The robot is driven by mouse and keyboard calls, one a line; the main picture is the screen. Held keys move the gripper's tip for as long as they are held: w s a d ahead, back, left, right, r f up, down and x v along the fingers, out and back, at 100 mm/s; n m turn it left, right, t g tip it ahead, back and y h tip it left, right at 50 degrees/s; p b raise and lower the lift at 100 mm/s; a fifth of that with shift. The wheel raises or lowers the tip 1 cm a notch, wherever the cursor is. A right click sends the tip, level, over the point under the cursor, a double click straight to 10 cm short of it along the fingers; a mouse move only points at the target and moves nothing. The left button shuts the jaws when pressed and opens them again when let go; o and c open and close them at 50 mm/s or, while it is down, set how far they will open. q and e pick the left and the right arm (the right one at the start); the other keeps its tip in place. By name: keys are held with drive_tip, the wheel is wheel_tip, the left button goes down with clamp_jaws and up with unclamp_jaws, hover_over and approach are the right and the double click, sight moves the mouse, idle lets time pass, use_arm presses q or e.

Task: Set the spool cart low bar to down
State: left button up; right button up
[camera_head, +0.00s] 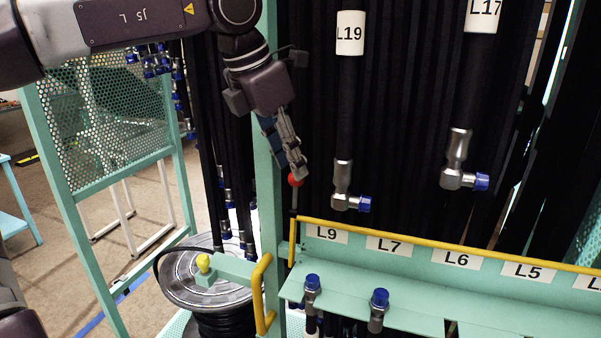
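My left gripper (296,168) reaches down from the top, its fingers pointing down and close together. A red ball knob (296,180) on a short upright stem is right at its fingertips. I cannot tell whether the fingers grip the knob or only touch it. The stem stands at the left end of a yellow bar (450,246). This bar runs along the top of a green labelled rail (400,257) of the spool cart. I take it to be the low bar, but no label on it says so. My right gripper is not in view.
Black hoses tagged L19 (349,35) and L17 (482,14) hang close right of the gripper. A green post (267,200) stands just left of it. A yellow handle (262,295), a yellow knob (203,262) and a hose spool (180,285) are lower left.

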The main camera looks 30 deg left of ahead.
use_arm(q)
drive_tip(key=p+x, duration=0.1)
drive_tip(key=x, duration=0.2)
drive_tip(key=shift+f, duration=0.35)
drive_tip(key=shift+w+f, duration=0.45)
drive_tip(key=shift+f, duration=0.15)
drive_tip(key=shift+s, duration=0.1)
drive_tip(key=shift+r, duration=0.1)
drive_tip(key=c, duration=0.8)
clamp_jaws()
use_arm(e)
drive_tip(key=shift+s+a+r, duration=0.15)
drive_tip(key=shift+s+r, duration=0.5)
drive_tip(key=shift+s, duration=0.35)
